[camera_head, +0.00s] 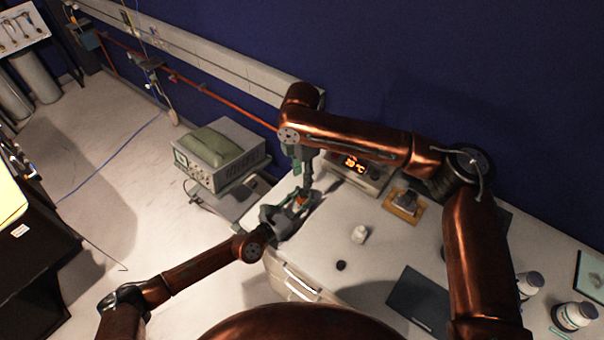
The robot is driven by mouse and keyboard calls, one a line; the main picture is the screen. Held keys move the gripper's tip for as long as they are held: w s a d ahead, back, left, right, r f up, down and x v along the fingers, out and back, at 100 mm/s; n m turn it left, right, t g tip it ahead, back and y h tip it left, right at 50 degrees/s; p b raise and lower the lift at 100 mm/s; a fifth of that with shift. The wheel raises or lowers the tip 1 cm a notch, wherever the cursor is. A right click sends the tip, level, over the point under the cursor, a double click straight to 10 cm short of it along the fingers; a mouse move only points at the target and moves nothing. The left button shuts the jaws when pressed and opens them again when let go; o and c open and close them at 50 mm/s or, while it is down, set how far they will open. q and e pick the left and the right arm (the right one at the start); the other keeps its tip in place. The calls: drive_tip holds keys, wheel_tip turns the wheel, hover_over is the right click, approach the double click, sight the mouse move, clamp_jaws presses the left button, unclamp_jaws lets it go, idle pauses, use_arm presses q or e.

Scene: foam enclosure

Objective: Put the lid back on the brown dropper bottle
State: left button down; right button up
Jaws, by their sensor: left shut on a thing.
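My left gripper (298,207) reaches in from the left over the table's left end. It is shut on a small orange-brown thing, which looks like the brown dropper bottle (300,201). My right arm arches over from the right, and my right gripper (303,182) points down just above the bottle. The two grippers overlap in the picture, so I cannot tell whether the right one is open or shut, or whether it holds the lid. A small black round thing (341,265) lies on the table; I cannot tell if it is a lid.
A small white object (360,234) stands on the white table (375,262). Behind are a hotplate with a lit display (354,163) and an orange-brown block (402,206). A dark flat pad (420,300) and white bottles (573,316) are at right. An oscilloscope (215,155) stands left.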

sight(302, 192)
drive_tip(key=shift+f, duration=0.1)
drive_tip(key=shift+w+f, duration=0.15)
drive_tip(key=shift+f, duration=3.8)
drive_tip(key=shift+c, duration=0.7)
clamp_jaws()
